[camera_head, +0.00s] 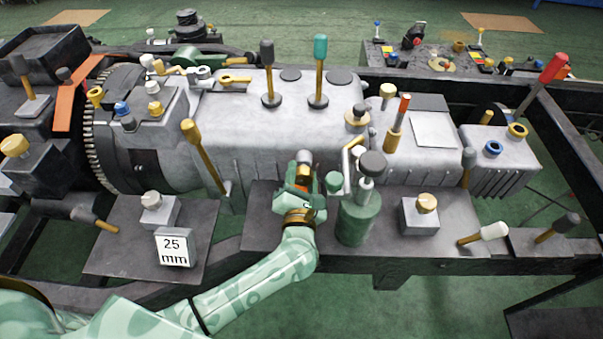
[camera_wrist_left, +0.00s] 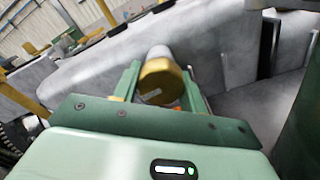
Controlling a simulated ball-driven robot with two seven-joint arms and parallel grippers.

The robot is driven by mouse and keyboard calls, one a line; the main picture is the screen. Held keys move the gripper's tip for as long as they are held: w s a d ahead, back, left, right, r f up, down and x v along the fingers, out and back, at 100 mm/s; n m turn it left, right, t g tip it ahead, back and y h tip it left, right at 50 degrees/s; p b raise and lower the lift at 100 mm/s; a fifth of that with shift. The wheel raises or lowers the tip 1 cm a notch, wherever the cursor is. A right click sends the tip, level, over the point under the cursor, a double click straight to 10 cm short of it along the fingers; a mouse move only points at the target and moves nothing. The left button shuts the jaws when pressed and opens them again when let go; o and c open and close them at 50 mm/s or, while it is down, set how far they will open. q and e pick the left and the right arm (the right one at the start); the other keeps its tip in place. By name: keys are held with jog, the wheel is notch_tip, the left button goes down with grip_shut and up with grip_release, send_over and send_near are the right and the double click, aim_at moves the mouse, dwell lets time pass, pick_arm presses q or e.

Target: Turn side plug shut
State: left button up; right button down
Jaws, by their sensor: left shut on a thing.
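The side plug is a short brass-coloured cylinder (camera_wrist_left: 161,80) with a grey part behind it, at the side of the grey casing. In the head view its grey and brass end (camera_head: 304,159) shows just above my left gripper. My left gripper (camera_head: 303,178) is in front of the casing's lower side, shut on the plug. In the left wrist view the two green fingers of my left gripper (camera_wrist_left: 158,92) stand on either side of the brass part. How far the plug is turned cannot be told. My right gripper is not in view.
A green cylinder with a dark cap (camera_head: 357,218) stands close to the right of my left gripper. A brass-coloured lever (camera_head: 205,155) leans on the left. A block marked 25 mm (camera_head: 174,248) and a block with a brass knob (camera_head: 420,215) stand on the dark plates.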

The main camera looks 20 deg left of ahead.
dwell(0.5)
pick_arm(q)
jog(key=o, duration=1)
jog(key=p+v, duration=0.2)
jog(key=v, duration=1.4)
jog(key=shift+s+d, duration=0.1)
jog(key=shift+s, duration=0.1)
